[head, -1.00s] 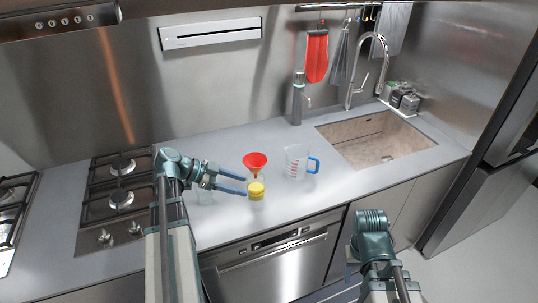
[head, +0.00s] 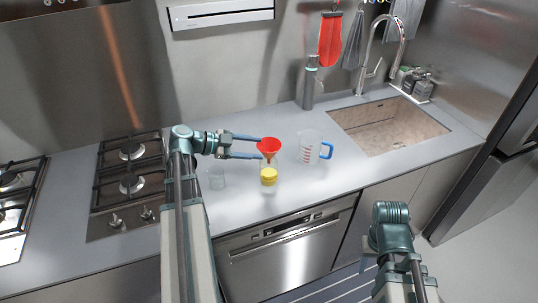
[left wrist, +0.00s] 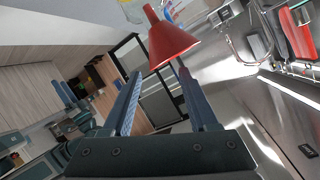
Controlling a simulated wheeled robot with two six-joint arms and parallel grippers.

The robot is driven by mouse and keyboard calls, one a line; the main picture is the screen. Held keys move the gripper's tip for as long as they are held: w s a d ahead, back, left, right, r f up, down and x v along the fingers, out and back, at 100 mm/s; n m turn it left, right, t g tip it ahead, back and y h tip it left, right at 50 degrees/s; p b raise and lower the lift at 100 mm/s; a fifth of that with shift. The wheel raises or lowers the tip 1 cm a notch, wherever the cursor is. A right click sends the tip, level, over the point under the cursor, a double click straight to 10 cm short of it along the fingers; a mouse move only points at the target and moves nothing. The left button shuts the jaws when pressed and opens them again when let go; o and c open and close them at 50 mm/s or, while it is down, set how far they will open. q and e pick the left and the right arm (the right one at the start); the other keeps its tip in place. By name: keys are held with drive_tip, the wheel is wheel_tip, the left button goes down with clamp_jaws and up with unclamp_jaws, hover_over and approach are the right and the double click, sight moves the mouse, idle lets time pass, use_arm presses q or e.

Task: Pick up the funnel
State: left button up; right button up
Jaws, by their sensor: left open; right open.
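In the left wrist view the funnel (left wrist: 172,42) shows just beyond the open left fingertips (left wrist: 158,72), not gripped. My right gripper is low at the right, with its arm (head: 390,240) in view, away from the counter objects; its fingers are hard to make out.
A clear measuring cup with a blue handle (head: 312,148) stands right of the funnel. A clear glass (head: 217,178) stands below my left gripper. The gas hob (head: 130,180) is at left, the sink (head: 388,128) at right. The counter's front right is clear.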

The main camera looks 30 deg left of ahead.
sight(271, 154)
use_arm(q)
drive_tip(key=shift+f+b+x, duration=0.1)
drive_tip(key=shift+b+x, duration=0.5)
drive_tip(key=shift+x, duration=1)
drive_tip(key=shift+f+b+x, duration=0.15)
drive_tip(key=shift+b+x, duration=0.45)
drive_tip(key=shift+x, duration=1)
drive_tip(key=shift+s, duration=0.15)
clamp_jaws()
